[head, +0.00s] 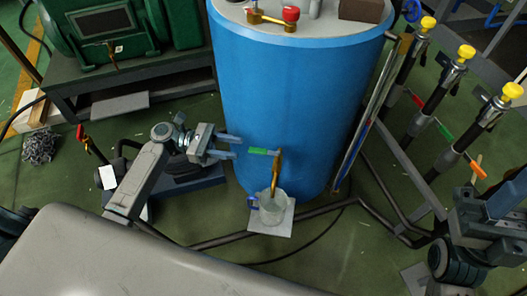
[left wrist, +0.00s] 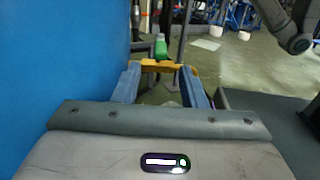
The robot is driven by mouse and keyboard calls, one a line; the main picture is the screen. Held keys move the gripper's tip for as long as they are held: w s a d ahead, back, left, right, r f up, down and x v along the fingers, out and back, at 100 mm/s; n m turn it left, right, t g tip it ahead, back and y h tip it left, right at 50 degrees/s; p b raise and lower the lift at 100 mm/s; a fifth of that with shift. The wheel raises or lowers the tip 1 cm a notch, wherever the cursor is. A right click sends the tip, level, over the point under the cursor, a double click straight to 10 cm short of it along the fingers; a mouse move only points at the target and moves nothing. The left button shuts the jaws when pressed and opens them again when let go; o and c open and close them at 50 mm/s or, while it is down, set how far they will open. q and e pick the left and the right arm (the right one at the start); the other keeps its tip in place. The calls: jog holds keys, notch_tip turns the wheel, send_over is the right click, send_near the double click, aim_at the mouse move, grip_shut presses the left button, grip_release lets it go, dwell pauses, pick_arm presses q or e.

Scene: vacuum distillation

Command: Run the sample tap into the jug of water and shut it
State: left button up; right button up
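The sample tap (head: 278,168) is a brass fitting low on the front of the blue tank (head: 285,95), its spout pointing down. Its green handle (head: 262,151) sticks out to the left. A clear jug (head: 271,209) with a blue handle stands upright under the spout. My left gripper (head: 238,147) is open and empty, just left of the green handle, fingers pointing at it. In the left wrist view the brass tap (left wrist: 160,65) and green handle (left wrist: 160,47) show beyond and between the open fingers. The water level is too small to tell. My right gripper (head: 508,197) is partly cut off at the right edge.
The jug stands on a pale square plate (head: 281,230). A red-handled brass valve (head: 290,14) sits on the tank top. Yellow-capped tubes (head: 435,97) and slanting frame bars stand at right. A green machine (head: 105,35) is at left. A dark hose crosses the floor.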

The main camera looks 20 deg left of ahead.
aim_at(267, 153)
pick_arm(q)
jog(key=d, duration=0.3)
jog(key=d+b, duration=0.1)
jog(key=d, duration=0.2)
jog(key=w+d, duration=0.1)
jog(key=d, duration=0.2)
jog(key=shift+d, duration=0.15)
jog(key=shift+c, duration=0.2)
grip_shut()
